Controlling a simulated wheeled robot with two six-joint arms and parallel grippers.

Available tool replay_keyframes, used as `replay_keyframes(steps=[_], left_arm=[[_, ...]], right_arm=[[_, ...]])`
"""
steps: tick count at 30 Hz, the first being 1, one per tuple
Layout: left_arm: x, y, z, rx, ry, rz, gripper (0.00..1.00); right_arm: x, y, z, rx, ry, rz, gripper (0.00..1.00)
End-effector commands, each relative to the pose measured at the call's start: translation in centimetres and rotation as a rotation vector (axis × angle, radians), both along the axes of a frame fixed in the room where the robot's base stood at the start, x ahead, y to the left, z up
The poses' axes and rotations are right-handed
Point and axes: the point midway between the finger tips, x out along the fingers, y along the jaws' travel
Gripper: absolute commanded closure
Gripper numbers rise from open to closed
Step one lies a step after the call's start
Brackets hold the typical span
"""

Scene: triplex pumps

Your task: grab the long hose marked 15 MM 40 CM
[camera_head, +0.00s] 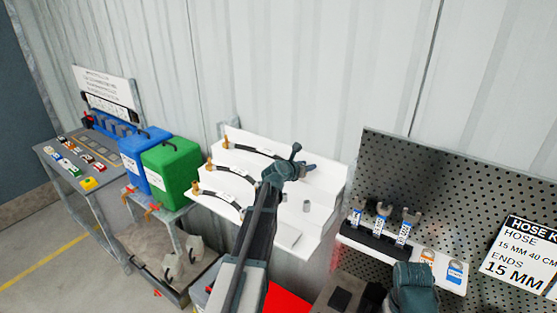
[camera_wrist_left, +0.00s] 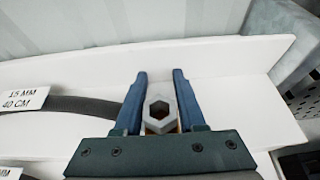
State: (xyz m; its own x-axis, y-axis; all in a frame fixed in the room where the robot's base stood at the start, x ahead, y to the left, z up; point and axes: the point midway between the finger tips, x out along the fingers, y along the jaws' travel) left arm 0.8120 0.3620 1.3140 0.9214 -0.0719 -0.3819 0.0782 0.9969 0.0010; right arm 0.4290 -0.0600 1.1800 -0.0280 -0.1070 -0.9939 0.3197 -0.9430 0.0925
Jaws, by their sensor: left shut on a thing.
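The long black hose (camera_head: 256,151) lies along the top step of a white stepped rack, with a brass fitting at its left end. In the left wrist view its label (camera_wrist_left: 22,99) reads 15 MM 40 CM, and the black hose (camera_wrist_left: 85,105) runs right toward the jaws. My left gripper (camera_head: 303,158) is at the hose's right end. In the wrist view its two blue fingers (camera_wrist_left: 160,76) stand on both sides of a grey hex end fitting (camera_wrist_left: 160,104), shut on it. A teal part of my right arm (camera_head: 413,283) shows at the bottom; its jaws cannot be made out.
Two shorter hoses (camera_head: 230,173) (camera_head: 217,195) lie on lower steps of the white rack (camera_head: 328,178). Green (camera_head: 172,168) and blue (camera_head: 143,150) containers stand left. A pegboard (camera_head: 450,165) with a tool shelf and hose sign (camera_head: 520,255) stands right.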

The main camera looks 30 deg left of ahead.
Motion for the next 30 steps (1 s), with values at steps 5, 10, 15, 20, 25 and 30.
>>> replay_keyframes(steps=[5,10,15,20,25,30], left_arm=[[0.0,0.0,0.5,0.002,0.0,0.0,1.0],[0.0,0.0,1.9,0.002,0.0,0.0,1.0],[0.0,0.0,4.0,0.002,0.0,0.0,1.0],[-3.6,0.0,3.9,0.001,0.0,0.002,1.0],[-7.9,0.2,4.3,0.001,0.0,0.003,1.0],[-11.8,0.4,4.7,0.002,0.0,0.002,1.0]], right_arm=[[0.0,0.0,0.5,0.0,0.0,-0.002,0.5],[0.0,0.0,1.9,0.0,0.0,-0.008,0.5],[0.0,0.0,4.0,0.001,0.0,-0.019,0.5],[0.0,0.0,3.9,0.001,-0.001,-0.023,0.5],[0.0,0.0,4.3,0.002,-0.001,-0.026,0.5],[-0.1,0.0,4.7,0.001,0.0,-0.028,0.5]])
